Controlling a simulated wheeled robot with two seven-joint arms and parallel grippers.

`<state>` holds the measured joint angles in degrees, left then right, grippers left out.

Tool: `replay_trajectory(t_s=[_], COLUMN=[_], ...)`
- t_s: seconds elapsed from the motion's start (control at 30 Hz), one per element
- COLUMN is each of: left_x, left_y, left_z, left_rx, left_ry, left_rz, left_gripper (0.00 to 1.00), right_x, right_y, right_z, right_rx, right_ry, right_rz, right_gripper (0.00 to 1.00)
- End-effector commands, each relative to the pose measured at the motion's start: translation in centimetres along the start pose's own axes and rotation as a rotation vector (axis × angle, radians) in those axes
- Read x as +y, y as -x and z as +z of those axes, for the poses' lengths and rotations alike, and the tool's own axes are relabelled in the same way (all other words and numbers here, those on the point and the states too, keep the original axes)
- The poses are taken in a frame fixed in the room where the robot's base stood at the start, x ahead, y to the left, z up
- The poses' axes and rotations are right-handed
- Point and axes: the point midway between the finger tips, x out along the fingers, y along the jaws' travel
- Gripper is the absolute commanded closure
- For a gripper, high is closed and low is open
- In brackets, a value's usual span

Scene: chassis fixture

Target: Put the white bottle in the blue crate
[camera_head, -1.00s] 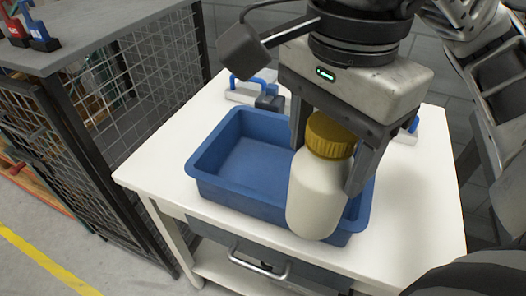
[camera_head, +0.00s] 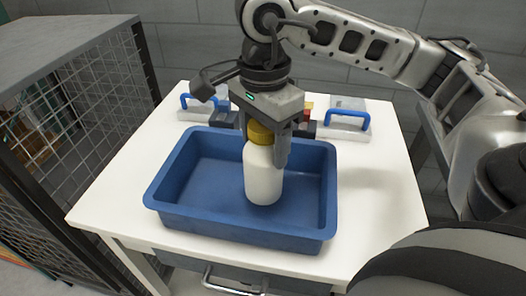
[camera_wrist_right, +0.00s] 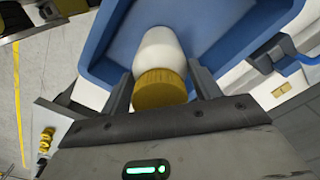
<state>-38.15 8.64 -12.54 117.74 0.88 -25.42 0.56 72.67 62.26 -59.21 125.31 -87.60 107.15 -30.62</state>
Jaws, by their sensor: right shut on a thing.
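The white bottle (camera_head: 263,178) with a yellow cap stands upright within the outline of the blue crate (camera_head: 165,197). My right gripper (camera_head: 264,150) is above it, with its fingers on either side of the bottle's cap and upper part, shut on it. In the right wrist view the yellow cap (camera_wrist_right: 159,89) shows between the fingers, and the white body reaches into the crate. I cannot tell whether the bottle's base touches the crate floor. My left gripper is not in view.
The crate rests on a white table (camera_head: 376,207). Clamps with blue handles (camera_head: 347,118) stand behind it at the back left and right. A wire mesh cage (camera_head: 88,95) stands at the left. The table's right side is clear.

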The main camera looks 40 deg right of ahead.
Motion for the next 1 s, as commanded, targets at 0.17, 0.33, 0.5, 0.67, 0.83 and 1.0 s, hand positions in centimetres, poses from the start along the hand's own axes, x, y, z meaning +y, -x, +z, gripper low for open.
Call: replay_trajectory(t_s=[0.17, 0.33, 0.5, 0.67, 0.83, 1.0], left_x=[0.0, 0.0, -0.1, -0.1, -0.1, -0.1], left_y=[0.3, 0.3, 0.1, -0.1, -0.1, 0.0], left_z=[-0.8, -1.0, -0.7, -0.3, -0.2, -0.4], left_rx=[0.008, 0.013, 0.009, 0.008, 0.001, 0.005], left_ry=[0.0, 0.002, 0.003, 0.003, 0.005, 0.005], left_rz=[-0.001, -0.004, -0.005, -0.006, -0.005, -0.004], left_gripper=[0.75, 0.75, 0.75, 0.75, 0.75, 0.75], right_x=[-0.6, -0.7, -0.7, -0.7, -0.6, -0.6], right_y=[-2.1, -3.8, -3.9, -4.3, -4.3, -4.3], right_z=[-0.5, -0.4, -0.4, -0.4, -0.4, -0.4], right_rx=[0.002, 0.001, 0.001, 0.0, 0.0, 0.0], right_ry=[-0.001, -0.001, -0.001, -0.001, -0.001, -0.001], right_rz=[0.004, 0.0, -0.002, -0.001, 0.0, 0.0], right_gripper=[0.81, 0.81, 0.81, 0.81, 0.16, 0.16])
